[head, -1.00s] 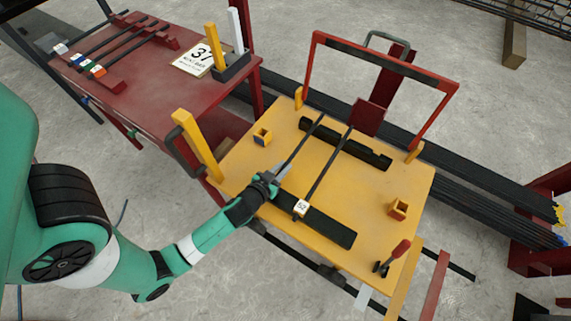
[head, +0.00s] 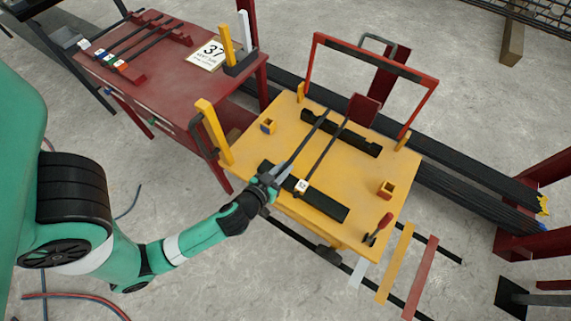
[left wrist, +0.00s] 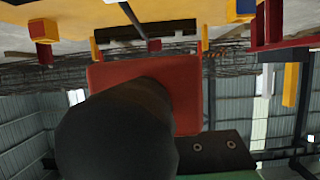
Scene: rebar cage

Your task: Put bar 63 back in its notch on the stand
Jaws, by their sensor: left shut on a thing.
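My left gripper (head: 276,178) is shut on a thin dark bar (head: 307,139) near the front edge of the yellow table (head: 370,195). The bar slants away to the far black notched block (head: 345,135); I cannot tell whether it touches that block, and no number shows on it. A second dark bar (head: 326,152) lies to its right across the far block and the near black block (head: 326,208). It has a white tag (head: 301,185), too small to read surely. In the left wrist view a large dark rounded shape (left wrist: 118,130) hides the middle. My right gripper is not in view.
A red frame (head: 425,103) stands at the table's far side, a yellow post (head: 213,132) at its left. A red bench (head: 165,90) at left carries tagged bars and a "37" sign (head: 207,55).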

